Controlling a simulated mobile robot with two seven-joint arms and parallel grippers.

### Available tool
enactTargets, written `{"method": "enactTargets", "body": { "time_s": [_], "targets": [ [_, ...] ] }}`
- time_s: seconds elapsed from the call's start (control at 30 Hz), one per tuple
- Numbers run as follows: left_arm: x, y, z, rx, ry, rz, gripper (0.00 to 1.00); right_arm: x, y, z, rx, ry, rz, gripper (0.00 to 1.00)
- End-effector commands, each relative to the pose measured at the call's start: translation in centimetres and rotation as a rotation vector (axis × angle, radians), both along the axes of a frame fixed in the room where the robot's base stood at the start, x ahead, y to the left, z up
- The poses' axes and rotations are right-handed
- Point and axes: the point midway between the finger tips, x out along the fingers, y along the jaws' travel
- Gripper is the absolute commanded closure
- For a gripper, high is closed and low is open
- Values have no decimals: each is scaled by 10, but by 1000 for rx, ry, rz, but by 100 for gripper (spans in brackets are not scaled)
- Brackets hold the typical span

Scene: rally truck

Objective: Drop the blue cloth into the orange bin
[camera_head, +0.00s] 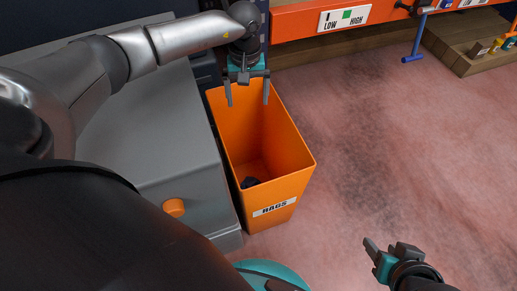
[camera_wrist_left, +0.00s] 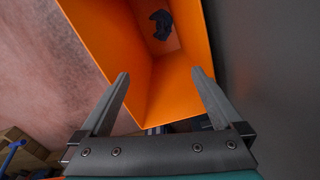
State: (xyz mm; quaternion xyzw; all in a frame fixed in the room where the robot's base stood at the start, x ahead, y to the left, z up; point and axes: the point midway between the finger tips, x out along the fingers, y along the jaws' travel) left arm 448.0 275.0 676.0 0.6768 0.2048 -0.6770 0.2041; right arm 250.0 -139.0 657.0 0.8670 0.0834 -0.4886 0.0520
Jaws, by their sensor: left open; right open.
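The orange bin (camera_head: 279,159), labelled RAGS, stands on the floor beside the grey cabinet; it also shows in the left wrist view (camera_wrist_left: 105,45). The dark blue cloth (camera_head: 250,182) lies crumpled at the bottom of the bin, partly hidden by the front wall in the head view. The left wrist view shows the cloth (camera_wrist_left: 161,25) apart from the fingers. My left gripper (camera_head: 248,100) is open and empty above the far end of the bin, pointing down. My right gripper (camera_head: 380,248) is open and empty over the floor at the lower right.
A grey cabinet (camera_head: 160,130) with an orange knob (camera_head: 173,207) borders the bin on the left. An orange shelf edge (camera_head: 300,21) with a LOW/HIGH label and a blue-handled tool (camera_head: 416,40) is behind. The reddish floor (camera_head: 400,140) right of the bin is clear.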

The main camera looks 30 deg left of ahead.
Motion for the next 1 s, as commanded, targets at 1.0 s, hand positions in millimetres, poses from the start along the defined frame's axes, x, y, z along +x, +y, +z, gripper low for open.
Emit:
{"method": "enactTargets", "body": {
  "time_s": [1.0],
  "targets": [
    [0, 0, 150, 0, 0, 0, 0, 0, 0, 54, 0, 0, 0, 50]
  ]
}}
